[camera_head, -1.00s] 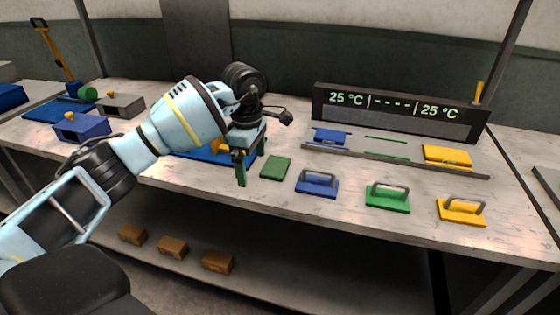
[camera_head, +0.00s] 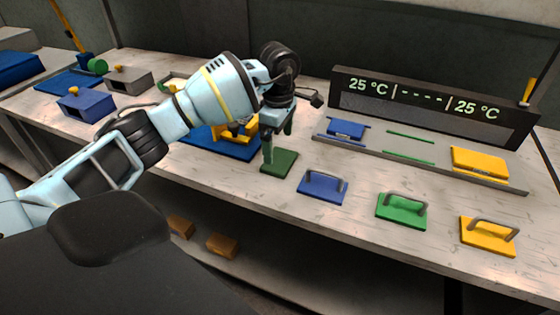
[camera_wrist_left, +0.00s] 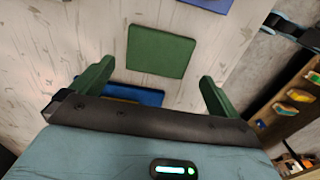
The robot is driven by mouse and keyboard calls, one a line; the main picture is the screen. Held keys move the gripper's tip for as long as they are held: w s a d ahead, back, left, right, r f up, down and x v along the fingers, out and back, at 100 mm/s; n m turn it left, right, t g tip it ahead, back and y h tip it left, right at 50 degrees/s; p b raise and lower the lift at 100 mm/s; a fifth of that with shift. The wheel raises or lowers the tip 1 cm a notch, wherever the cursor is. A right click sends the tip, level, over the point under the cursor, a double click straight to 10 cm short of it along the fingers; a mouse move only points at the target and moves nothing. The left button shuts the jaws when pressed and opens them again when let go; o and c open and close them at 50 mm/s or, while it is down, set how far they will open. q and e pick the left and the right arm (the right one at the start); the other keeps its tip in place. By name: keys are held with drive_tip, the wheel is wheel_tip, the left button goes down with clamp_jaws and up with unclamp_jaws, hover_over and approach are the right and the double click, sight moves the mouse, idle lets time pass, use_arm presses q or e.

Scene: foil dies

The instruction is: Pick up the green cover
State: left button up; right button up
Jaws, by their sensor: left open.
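A flat dark green plate (camera_head: 283,160) lies on the workbench. A brighter green plate with a grey handle (camera_head: 401,211) lies further right, between a blue handled plate (camera_head: 322,187) and a yellow handled plate (camera_head: 488,237). My left gripper (camera_head: 278,146) is open and empty, pointing down above the dark green plate; one finger hides part of its left edge in the head view. In the left wrist view, the dark green plate (camera_wrist_left: 161,52) lies just beyond my two spread fingers, apart from them. My right gripper is not in view.
A display panel (camera_head: 425,104) stands behind a rail with a blue piece (camera_head: 345,129) and a yellow piece (camera_head: 479,163). A blue mat (camera_head: 239,151) with a yellow object lies left of the gripper. Brown blocks (camera_head: 222,245) sit on the lower shelf.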

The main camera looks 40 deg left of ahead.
sight(279, 160)
use_arm(q)
drive_tip(key=shift+f, duration=0.15)
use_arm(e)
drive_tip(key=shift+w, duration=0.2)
use_arm(q)
wheel_tip(279, 160, down, 4)
drive_tip(key=shift+w+f, duration=0.15)
drive_tip(key=shift+f+p, duration=0.3)
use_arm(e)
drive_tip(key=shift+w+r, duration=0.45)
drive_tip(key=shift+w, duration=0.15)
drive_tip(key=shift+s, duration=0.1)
use_arm(q)
drive_tip(key=c, duration=0.7)
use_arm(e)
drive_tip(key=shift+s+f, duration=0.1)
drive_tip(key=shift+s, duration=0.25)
